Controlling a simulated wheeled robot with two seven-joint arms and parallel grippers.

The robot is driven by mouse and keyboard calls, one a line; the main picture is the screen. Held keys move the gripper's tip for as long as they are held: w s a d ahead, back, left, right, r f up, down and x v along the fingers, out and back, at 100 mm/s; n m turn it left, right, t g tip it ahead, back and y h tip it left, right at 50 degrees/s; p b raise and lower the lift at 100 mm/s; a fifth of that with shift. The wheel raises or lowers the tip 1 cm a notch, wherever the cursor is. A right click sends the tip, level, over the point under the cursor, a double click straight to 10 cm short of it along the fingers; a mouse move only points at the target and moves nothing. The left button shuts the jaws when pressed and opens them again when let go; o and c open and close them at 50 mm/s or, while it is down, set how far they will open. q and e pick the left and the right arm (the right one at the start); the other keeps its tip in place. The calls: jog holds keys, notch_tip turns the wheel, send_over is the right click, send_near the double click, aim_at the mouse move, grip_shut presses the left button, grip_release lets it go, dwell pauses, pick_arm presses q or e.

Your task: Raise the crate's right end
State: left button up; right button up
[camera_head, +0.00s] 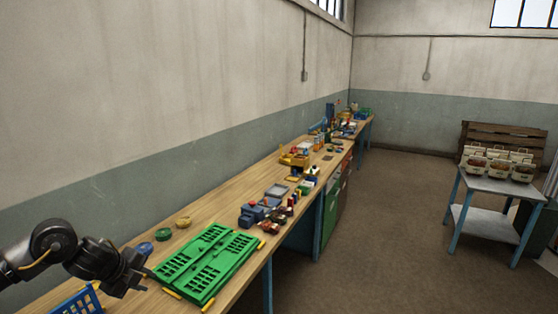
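The green crate (207,262) lies flat on the wooden workbench in the lower left, with slotted panels and a raised strip along its middle. It looks folded down, with no wall standing. Small yellow pieces show at its near and right edges. My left gripper (132,283) comes in from the left and hangs beside the crate's left edge; whether it touches the crate I cannot tell. Its fingers are small and dark, and I cannot tell if they are open. My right gripper is out of view.
A blue basket (78,302) stands at the bottom left, near my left arm. Yellow and green rolls (183,222) and a blue roll (145,248) lie behind the crate. Tools and boxes (262,212) crowd the bench farther right.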

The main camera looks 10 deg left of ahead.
pick_arm(q)
jog(key=s+d+f+n+t+h, duration=0.15)
jog(key=d+f, duration=0.35)
jog(key=d, duration=0.6)
jog(key=s+d+f+n+t+h, duration=0.1)
jog(key=s+d+f+n, duration=0.3)
jog(key=d, duration=0.7)
jog(key=s+f+n+g+y, duration=0.3)
jog(key=s+n, duration=0.4)
jog(key=s, duration=0.6)
jog(key=s+f+n+g+y, duration=0.1)
jog(key=s+f+n+g, duration=0.35)
jog(key=s, duration=0.85)
notch_tip(320, 180, down, 34)
jog(key=f+n+b, duration=0.1)
jog(key=n+b, duration=0.1)
jog(key=b, duration=0.6)
jog(key=s+a+f+b, duration=0.2)
jog(key=s+f+b, duration=0.1)
jog(key=s+f, duration=0.5)
jog(key=s+a+f+b, duration=0.1)
jog(key=s+f+b, duration=0.2)
jog(key=s+f, duration=0.6)
notch_tip(320, 180, down, 4)
jog(key=shift+a+f, duration=0.15)
jog(key=shift+a, duration=0.2)
